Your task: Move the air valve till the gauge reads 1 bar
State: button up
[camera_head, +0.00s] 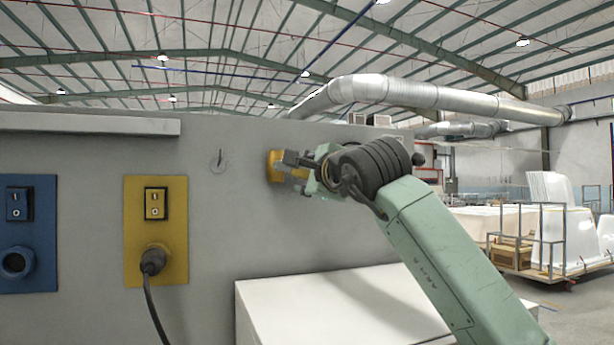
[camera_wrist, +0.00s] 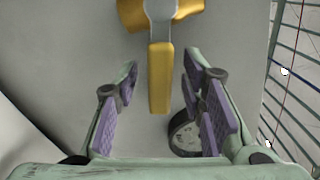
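The air valve (camera_head: 273,166) is yellow and sits on the grey wall panel, partly hidden behind my gripper (camera_head: 291,166) in the head view. In the wrist view the valve's yellow handle (camera_wrist: 160,85) points down the picture, between the two purple-padded fingers of my gripper (camera_wrist: 161,77). The fingers are open, with a gap on each side of the handle. A round, dark-rimmed, pale-faced part (camera_wrist: 184,136), likely the gauge, is partly hidden behind the right finger.
A white box (camera_head: 310,308) juts out below the valve. A ledge (camera_head: 90,124) runs along the upper left. Carts with white shells stand far right.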

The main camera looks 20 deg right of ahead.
jog(key=s, duration=1.2)
jog(key=shift+d, duration=0.2)
